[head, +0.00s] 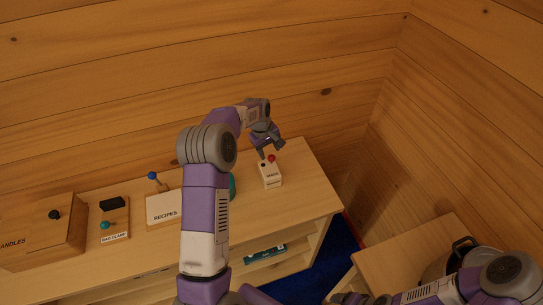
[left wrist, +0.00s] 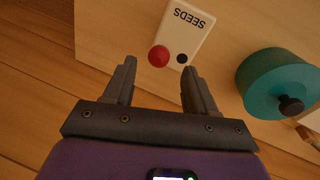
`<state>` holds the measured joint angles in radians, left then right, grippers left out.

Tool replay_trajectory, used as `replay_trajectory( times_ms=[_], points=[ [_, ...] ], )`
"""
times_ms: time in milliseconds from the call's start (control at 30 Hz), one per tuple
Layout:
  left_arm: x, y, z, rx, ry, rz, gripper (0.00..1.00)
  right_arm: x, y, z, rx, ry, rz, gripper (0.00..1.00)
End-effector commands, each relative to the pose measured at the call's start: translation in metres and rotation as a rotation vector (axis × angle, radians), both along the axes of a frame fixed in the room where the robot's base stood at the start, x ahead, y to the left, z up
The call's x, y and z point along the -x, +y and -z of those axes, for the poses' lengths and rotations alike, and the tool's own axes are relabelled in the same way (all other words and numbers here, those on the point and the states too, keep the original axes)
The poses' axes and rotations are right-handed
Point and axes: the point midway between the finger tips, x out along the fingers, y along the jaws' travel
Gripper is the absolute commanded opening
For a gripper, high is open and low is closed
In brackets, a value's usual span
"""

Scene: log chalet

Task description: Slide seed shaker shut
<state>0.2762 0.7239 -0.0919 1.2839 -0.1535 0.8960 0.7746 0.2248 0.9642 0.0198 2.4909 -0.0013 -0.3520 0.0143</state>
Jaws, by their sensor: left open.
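The seed shaker is a small white box (head: 270,178) with a red knob (head: 271,158) on its top, standing on the wooden cabinet near its right end. In the left wrist view the white box (left wrist: 183,32) carries the word SEEDS, a red ball knob (left wrist: 158,56) and a dark round spot (left wrist: 182,58) beside it. My left gripper (head: 266,154) is open just above the box; in the left wrist view its fingers (left wrist: 158,80) point at the box, with nothing between them. The red knob lies just beyond the fingertips. My right gripper is not seen; only my right arm shows at lower right.
A teal round pot with a dark knob (left wrist: 278,82) stands beside the shaker. A RECIPES box (head: 164,207), a bag clamp board (head: 116,220) and a CANDLES box (head: 45,230) stand further left. A log wall (head: 330,60) rises behind. A pot (head: 460,255) sits on a low table at right.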

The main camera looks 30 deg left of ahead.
Motion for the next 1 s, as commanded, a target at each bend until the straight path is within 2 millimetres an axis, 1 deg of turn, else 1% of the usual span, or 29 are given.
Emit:
replay_trajectory(
  times_ms=[33, 100, 233, 400, 600, 633, 900, 1000],
  points=[
    [-0.001, -0.001, 0.010, 0.001, 0.004, 0.001, 0.56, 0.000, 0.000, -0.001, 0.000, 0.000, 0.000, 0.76],
    [-0.002, -0.002, 0.020, 0.001, 0.004, 0.000, 0.56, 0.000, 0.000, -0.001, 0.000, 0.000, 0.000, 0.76],
    [-0.006, -0.003, 0.035, 0.001, 0.002, -0.001, 0.56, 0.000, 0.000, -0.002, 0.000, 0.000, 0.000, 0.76],
    [-0.007, -0.004, 0.042, 0.001, 0.001, -0.001, 0.56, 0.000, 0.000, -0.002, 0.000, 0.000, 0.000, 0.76],
    [-0.007, -0.004, 0.042, 0.001, 0.001, -0.001, 0.56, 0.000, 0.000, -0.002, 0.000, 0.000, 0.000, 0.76],
    [-0.007, -0.004, 0.042, 0.001, 0.001, -0.001, 0.55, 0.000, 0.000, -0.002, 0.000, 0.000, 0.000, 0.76],
    [-0.007, -0.004, 0.042, 0.001, 0.001, -0.001, 0.13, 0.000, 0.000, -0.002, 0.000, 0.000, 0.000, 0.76],
    [-0.007, -0.004, 0.042, 0.001, 0.001, -0.001, 0.00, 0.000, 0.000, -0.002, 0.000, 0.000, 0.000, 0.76]
  ],
)
